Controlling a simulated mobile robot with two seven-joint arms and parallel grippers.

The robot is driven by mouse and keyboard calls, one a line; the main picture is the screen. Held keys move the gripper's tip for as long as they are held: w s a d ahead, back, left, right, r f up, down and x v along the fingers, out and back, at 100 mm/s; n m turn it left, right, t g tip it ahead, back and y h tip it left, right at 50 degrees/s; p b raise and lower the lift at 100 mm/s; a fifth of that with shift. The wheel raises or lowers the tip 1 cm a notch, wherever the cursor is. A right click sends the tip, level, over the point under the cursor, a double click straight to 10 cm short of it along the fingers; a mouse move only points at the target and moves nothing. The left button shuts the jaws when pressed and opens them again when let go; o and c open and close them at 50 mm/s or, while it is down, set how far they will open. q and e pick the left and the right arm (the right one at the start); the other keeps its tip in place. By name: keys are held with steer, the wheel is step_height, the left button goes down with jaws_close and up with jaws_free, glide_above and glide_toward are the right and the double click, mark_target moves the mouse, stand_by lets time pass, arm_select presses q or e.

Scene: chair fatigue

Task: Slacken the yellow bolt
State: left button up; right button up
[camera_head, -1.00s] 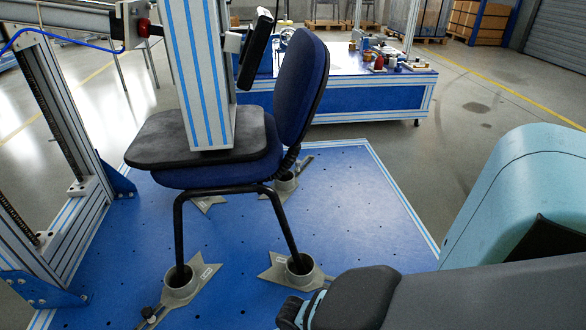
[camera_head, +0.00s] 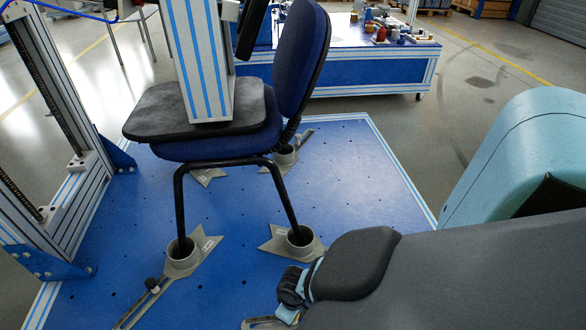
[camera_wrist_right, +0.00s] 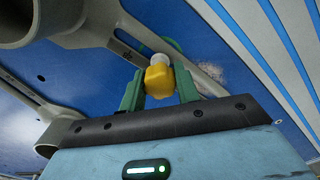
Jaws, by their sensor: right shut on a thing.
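The yellow bolt (camera_wrist_right: 158,82) has a blocky yellow head with a pale round part beyond it, and sits over a grey slotted bracket arm (camera_wrist_right: 130,47) in the right wrist view. My right gripper (camera_wrist_right: 160,86) has its two green fingers on either side of the yellow head and is shut on it. In the head view, my right arm hides the bolt and the fingertips. The end of a grey bracket (camera_head: 262,323) shows beside my arm there. My left gripper is in neither view now.
A blue chair (camera_head: 300,60) stands on a blue perforated platform (camera_head: 340,190), its legs in grey cup brackets (camera_head: 181,262). A striped column (camera_head: 198,60) presses a dark pad on the seat. A frame post (camera_head: 60,100) stands left. A bracket with a black knob (camera_head: 152,284) lies front left.

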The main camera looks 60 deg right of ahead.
steer(key=shift+n, duration=0.3)
steer(key=n, duration=0.3)
steer(key=shift+n, duration=0.3)
steer(key=o, duration=1)
steer(key=m, duration=0.3)
steer(key=shift+a+p, duration=0.1)
steer(key=shift+p, duration=0.3)
steer(key=shift+m, duration=0.6)
